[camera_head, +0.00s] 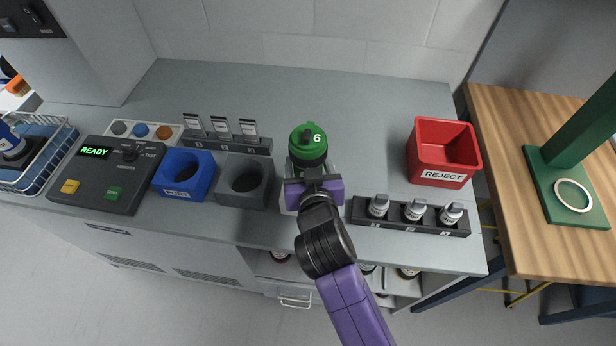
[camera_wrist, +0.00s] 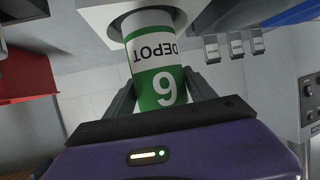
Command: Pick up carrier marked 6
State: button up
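The carrier marked 6 (camera_head: 308,142) is a green cylinder with a dark band and a white 6 on its top, upright in a pale holder at the bench's front middle. In the wrist view the carrier (camera_wrist: 156,62) appears upside down, with a white DEPOT band and a green band marked 6. Its lower end is in a white round socket (camera_wrist: 115,15). My gripper (camera_wrist: 160,85) has one finger on each side of the carrier, close to its sides. I cannot tell whether the fingers touch it. In the head view, my gripper (camera_head: 310,178) covers the carrier's front.
A blue holder (camera_head: 183,190) and a grey holder (camera_head: 228,194) stand to the left, beside a READY panel (camera_head: 95,190). A rack of small bottles (camera_head: 455,229) and a red REJECT bin (camera_head: 412,165) stand to the right. The bench behind the carrier is clear.

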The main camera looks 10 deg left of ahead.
grip_shut()
jog(key=shift+r, duration=0.15)
